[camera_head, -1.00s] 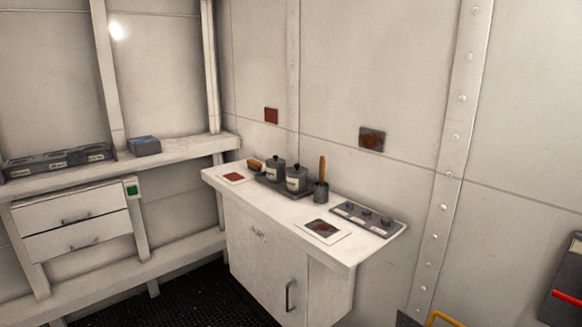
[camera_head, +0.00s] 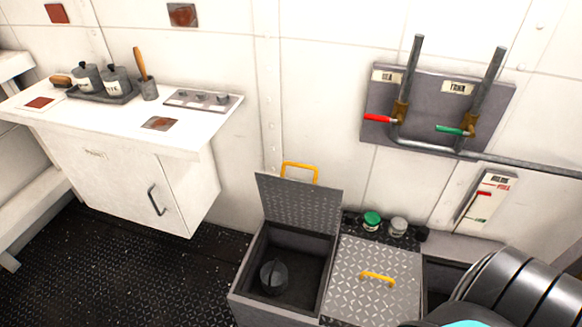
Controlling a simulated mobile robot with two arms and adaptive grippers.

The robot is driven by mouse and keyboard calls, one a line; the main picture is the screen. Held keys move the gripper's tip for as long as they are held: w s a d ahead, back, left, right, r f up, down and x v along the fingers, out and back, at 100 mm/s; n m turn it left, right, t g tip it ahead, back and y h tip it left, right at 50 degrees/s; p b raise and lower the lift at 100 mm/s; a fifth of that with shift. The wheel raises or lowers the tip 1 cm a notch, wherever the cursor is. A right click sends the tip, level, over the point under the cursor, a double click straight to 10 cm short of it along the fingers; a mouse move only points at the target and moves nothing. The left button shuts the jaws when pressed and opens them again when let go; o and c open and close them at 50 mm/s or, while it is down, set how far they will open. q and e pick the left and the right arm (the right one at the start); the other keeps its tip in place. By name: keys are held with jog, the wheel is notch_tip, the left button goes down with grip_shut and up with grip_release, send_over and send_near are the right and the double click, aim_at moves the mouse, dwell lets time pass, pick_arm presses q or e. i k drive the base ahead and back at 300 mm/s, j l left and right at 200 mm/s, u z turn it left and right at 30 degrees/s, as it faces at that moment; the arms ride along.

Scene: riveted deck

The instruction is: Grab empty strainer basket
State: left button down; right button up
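A dark round object with a raised handle or knob (camera_head: 273,276) sits inside the open left compartment of a floor box. It may be the strainer basket; I cannot tell from here, nor whether it is empty. The open compartment (camera_head: 245,268) has its checker-plate lid (camera_head: 298,204) raised, with a yellow handle (camera_head: 300,169) at the top. The right compartment's lid (camera_head: 350,262) is closed and has a yellow handle (camera_head: 377,279). Part of my own arm shows at the lower right, but neither gripper is in view.
A green-topped jar (camera_head: 371,221) and a grey-topped jar (camera_head: 397,227) stand behind the closed lid. A wall panel (camera_head: 440,105) carries two pipes with red and green valve levers. A white counter (camera_head: 110,110) stands left. Black floor (camera_head: 110,265) between is clear.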

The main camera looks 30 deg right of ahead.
aim_at(274, 275)
jog(key=z, duration=0.85)
